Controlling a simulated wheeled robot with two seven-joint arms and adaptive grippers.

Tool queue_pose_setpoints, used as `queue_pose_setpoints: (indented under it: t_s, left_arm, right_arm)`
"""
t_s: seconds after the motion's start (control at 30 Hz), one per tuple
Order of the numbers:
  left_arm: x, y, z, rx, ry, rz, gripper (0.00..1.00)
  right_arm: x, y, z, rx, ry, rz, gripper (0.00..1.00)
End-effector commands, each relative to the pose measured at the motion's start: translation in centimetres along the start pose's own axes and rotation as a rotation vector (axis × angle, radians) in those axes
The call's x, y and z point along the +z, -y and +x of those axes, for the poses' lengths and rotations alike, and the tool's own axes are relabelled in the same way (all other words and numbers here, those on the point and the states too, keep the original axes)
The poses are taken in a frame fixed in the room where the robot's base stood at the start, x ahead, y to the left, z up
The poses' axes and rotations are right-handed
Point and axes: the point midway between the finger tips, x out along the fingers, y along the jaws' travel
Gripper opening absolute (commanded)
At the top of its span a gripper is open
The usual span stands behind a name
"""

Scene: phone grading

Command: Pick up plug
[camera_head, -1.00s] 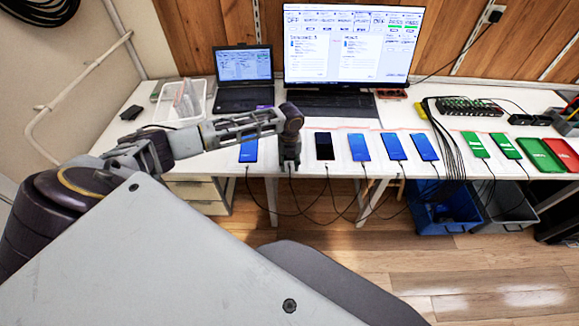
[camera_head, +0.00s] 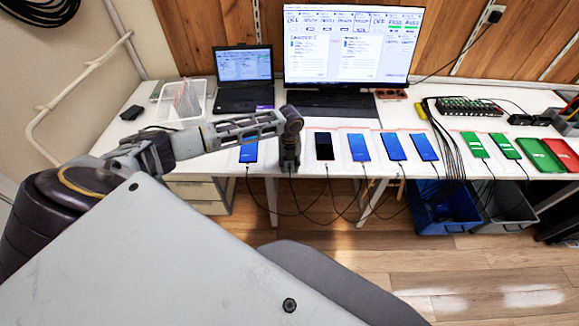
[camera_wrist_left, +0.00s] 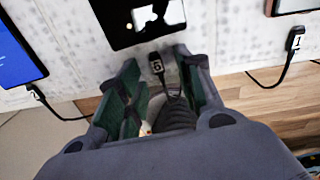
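My left gripper (camera_wrist_left: 160,85) is open, with one green-padded finger on each side of the plug. I see gaps between the fingers and the plug. A thick ribbed cable part shows lower between the fingers. In the head view my left gripper (camera_head: 289,163) points down at the table's front edge and hides the phone under it. My right gripper is not in view.
Other phones lie in a row on the white table, including a blue phone (camera_head: 249,148) to the left and a black phone (camera_head: 324,146) to the right. Their cables hang over the front edge. A laptop (camera_head: 243,78) and a monitor (camera_head: 347,45) stand behind.

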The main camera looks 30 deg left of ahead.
Motion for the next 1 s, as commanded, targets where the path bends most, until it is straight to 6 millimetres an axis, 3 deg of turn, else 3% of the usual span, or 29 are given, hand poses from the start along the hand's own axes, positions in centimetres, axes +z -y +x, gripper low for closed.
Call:
queue_pose_setpoints:
  t_s: [0.6,0.9,1.0]
  left_arm:
    - [0.0,-0.01,0.32,0.0,0.0,0.0,0.36]
    - [-0.01,-0.02,0.32,0.0,0.0,0.0,0.01]
    - [-0.01,-0.02,0.32,0.0,0.0,0.0,0.01]
  right_arm:
    - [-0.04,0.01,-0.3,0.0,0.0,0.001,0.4]
    - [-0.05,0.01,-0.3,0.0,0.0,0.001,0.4]
    - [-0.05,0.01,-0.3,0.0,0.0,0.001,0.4]
